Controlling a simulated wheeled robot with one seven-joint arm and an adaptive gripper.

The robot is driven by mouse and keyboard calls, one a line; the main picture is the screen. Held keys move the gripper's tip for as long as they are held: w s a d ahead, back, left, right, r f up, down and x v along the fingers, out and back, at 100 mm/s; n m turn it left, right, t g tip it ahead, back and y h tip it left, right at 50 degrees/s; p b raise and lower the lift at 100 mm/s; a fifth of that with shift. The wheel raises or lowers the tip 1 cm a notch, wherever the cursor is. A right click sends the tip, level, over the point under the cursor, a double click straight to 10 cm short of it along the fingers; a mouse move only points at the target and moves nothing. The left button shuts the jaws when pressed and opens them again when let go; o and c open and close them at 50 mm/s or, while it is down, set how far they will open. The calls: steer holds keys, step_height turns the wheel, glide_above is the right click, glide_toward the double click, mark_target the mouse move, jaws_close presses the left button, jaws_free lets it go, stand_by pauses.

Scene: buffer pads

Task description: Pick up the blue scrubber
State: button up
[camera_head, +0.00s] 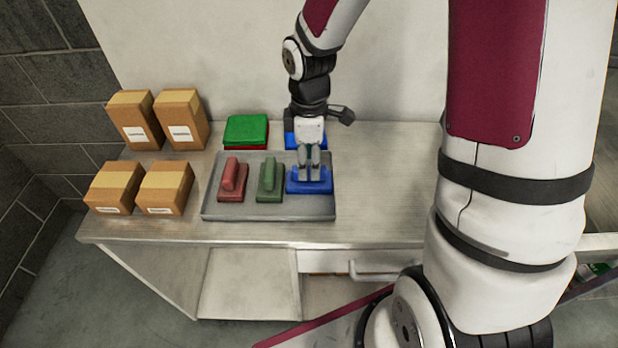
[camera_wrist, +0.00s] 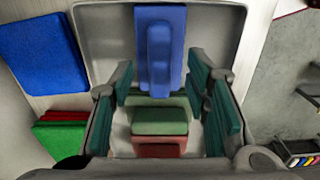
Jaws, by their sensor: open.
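The blue scrubber (camera_head: 310,187) sits at the right end of a grey metal tray (camera_head: 270,212), with a raised handle along its top. My gripper (camera_head: 314,174) is over it, pointing down, and hides part of the scrubber. In the wrist view the blue scrubber (camera_wrist: 160,50) lies beyond the fingertips, with the open fingers (camera_wrist: 165,85) to either side of its line. I cannot tell whether the fingers touch the handle. The green scrubber (camera_head: 270,180) and the red scrubber (camera_head: 232,180) stand to its left in the same tray.
Stacked green and red pads (camera_head: 246,130) lie behind the tray. Blue pads (camera_head: 291,140) lie partly hidden behind my gripper. Several cardboard boxes (camera_head: 165,187) stand on the left of the table. The table right of the tray (camera_head: 385,190) is clear.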

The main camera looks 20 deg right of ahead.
mark_target(309, 168)
steer(key=shift+f, duration=1.5)
steer(key=shift+c, duration=0.5)
jaws_close()
steer(key=shift+r, duration=0.15)
